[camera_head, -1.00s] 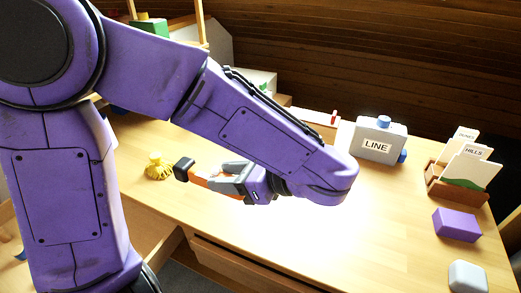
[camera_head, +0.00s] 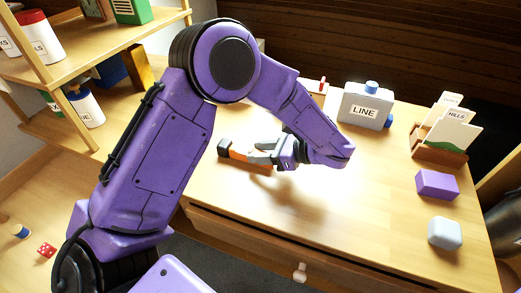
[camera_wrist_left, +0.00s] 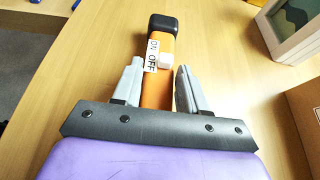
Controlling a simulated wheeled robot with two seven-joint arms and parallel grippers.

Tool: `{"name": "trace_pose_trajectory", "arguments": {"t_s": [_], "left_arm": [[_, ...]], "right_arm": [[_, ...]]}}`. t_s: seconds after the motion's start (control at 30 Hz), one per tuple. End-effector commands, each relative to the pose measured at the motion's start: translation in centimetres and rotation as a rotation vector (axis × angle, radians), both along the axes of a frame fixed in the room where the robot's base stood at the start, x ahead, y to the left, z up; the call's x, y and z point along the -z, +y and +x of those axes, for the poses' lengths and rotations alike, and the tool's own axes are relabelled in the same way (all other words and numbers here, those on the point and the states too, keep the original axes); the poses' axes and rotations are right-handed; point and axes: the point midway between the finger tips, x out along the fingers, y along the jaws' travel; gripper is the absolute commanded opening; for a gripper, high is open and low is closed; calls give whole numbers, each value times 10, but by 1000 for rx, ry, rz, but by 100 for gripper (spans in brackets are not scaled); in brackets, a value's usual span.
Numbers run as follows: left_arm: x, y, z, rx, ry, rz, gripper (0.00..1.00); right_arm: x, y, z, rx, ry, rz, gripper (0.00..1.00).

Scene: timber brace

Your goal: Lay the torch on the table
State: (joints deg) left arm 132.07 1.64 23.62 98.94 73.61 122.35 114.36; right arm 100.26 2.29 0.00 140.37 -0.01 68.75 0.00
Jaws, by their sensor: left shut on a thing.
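The torch (camera_head: 238,153) has an orange body and a black end. My left gripper (camera_head: 262,152) is shut on it and holds it lengthwise, low over the wooden table (camera_head: 330,215). In the left wrist view the torch (camera_wrist_left: 158,62) points away from me between the fingers of my gripper (camera_wrist_left: 158,85), with a white ON/OFF label and a white switch on top. The black end lies at the far tip. I cannot tell whether the torch touches the table. My right gripper is not in view.
A grey box labelled LINE (camera_head: 364,108) stands at the table's back. A card holder (camera_head: 438,148), a purple block (camera_head: 437,184) and a pale grey block (camera_head: 445,233) are along the right. A shelf (camera_head: 125,78) stands left. The table's middle front is clear.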

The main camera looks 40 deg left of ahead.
Motion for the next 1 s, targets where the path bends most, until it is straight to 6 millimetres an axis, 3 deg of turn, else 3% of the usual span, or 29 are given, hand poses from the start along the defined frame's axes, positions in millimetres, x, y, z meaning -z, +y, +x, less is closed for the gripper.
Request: {"name": "trace_pose_trajectory", "arguments": {"t_s": [0.17, 0.2, 0.27, 0.3, 0.63, 1.0], "left_arm": [[4, 0, 0, -1, 0, 0, 7], [4, 0, 0, -1, 0, 0, 46], [2, 0, 0, -1, 0, 0, 65], [2, 0, 0, -1, 0, 0, 68], [-3, -2, 0, 0, 0, 0, 68], [-36, -80, 19, 1, -5, 2, 68]], "right_arm": [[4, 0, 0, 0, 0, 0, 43], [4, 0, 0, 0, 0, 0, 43], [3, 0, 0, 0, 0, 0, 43], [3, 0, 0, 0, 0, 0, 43], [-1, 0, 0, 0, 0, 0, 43], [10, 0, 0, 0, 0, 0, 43]]}}
